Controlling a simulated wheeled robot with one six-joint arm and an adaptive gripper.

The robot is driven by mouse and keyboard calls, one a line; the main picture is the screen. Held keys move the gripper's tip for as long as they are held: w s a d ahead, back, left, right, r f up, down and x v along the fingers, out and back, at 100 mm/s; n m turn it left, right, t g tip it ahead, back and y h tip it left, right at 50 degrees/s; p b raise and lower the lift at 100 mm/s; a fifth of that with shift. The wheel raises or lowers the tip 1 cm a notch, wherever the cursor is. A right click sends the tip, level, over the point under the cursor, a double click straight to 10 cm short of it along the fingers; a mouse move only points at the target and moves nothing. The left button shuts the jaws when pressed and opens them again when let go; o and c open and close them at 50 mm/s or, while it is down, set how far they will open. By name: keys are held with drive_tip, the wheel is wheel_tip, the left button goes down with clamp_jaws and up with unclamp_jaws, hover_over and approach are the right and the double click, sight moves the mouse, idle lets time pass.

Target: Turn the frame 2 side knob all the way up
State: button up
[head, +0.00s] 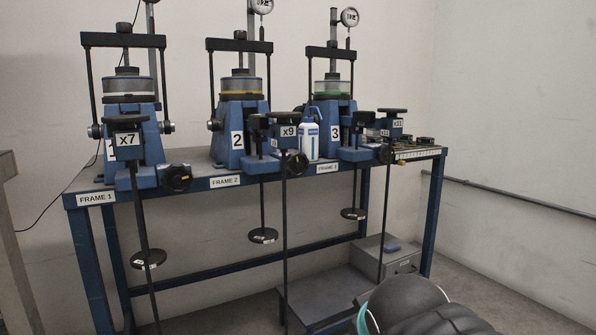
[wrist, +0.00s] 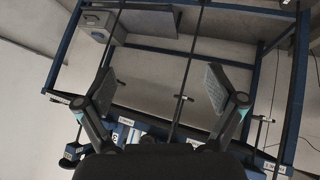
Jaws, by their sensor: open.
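Frame 2 (head: 238,140) is the blue lever press in the middle of the bench, marked with a 2, with a yellow-banded cell on top. A round black side knob (head: 297,163) sits at its right front, below the x9 block (head: 288,132). A smaller round knob (head: 213,125) shows on its left flank. I cannot read the knob's turn. My gripper (wrist: 160,88) is open and empty in the wrist view, its two pads wide apart. Beyond it are the bench's legs and rods; the knob cannot be made out there. My dark arm (head: 405,305) shows at lower right, well away from the knob.
Frame 1 (head: 128,120) and frame 3 (head: 334,115) stand on either side, with a similar black knob (head: 178,178) on frame 1. A white-blue bottle (head: 309,138) stands between frames 2 and 3. Hanging rods and weight discs (head: 263,236) extend below the bench edge.

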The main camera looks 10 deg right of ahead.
sight(299, 165)
drive_tip(key=w+d+r+n+t+y+b, duration=0.15)
drive_tip(key=w+r+n+t, duration=0.35)
drive_tip(key=w+r+n, duration=0.65)
drive_tip(key=w+d+r+n+t+b, duration=0.3)
drive_tip(key=w+r, duration=0.4)
drive_tip(key=w, duration=0.9)
drive_tip(key=w+a+n+y, duration=0.2)
drive_tip(key=w+n, duration=0.2)
drive_tip(key=w, duration=0.1)
drive_tip(key=w+a+n+y, duration=0.2)
drive_tip(key=w+a+n, duration=0.1)
drive_tip(key=w, duration=0.2)
drive_tip(key=w+a+n+y+b, duration=0.1)
drive_tip(key=w+a+n+y, duration=0.1)
drive_tip(key=w, duration=0.4)
drive_tip(key=shift+a+f+n+t, duration=0.2)
drive_tip(key=shift+a+n, duration=0.05)
drive_tip(key=shift+n, duration=0.45)
drive_tip(key=shift+a+f+n+t, duration=0.2)
drive_tip(key=shift+n, duration=0.45)
drive_tip(key=shift+w, duration=0.25)
drive_tip(key=shift+c, duration=0.7)
drive_tip(key=shift+s, duration=0.1)
drive_tip(key=c, duration=1.4)
drive_tip(key=shift+r, duration=0.1)
